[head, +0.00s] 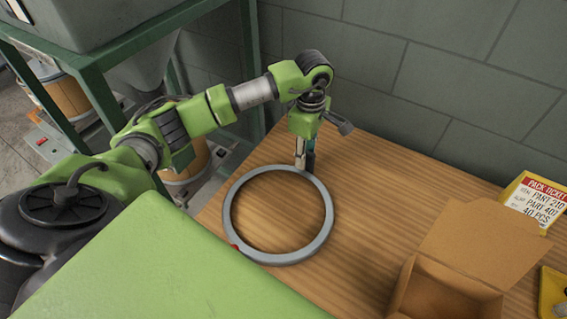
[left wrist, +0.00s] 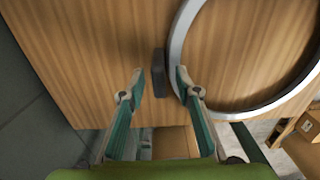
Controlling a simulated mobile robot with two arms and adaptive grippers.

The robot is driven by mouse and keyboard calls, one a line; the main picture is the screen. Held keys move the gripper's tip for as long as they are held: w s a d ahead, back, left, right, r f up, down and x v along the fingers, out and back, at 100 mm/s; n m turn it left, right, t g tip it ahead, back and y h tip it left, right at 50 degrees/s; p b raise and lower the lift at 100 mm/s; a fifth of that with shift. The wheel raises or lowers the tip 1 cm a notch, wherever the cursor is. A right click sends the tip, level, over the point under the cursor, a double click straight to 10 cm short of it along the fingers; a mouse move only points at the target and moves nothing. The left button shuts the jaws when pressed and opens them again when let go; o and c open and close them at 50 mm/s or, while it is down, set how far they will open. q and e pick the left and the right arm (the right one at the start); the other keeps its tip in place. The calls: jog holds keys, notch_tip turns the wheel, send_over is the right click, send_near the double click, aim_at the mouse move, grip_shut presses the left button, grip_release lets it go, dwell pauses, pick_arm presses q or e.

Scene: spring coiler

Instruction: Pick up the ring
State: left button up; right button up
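The ring (head: 286,259) is a large flat grey hoop lying on the wooden table, with a small red mark on its lower left edge. My left gripper (head: 305,165) points down at the ring's far edge in the head view. In the left wrist view the left gripper (left wrist: 160,73) is open, its fingers apart. The right-hand fingertip overlaps the rim of the ring (left wrist: 176,42); I cannot tell whether it touches. My right gripper is not in view.
An open cardboard box (head: 485,240) stands on the wooden table (head: 375,185) at the right. A yellow-framed pack ticket (head: 535,200) is behind it, and a yellow bin (head: 553,292) is at the right edge. A grey wall (head: 430,80) closes the back.

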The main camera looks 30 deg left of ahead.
pick_arm(q)
jog(key=shift+f, duration=1)
grip_shut()
jog(key=shift+w+r, duration=0.1)
jog(key=shift+r, duration=0.05)
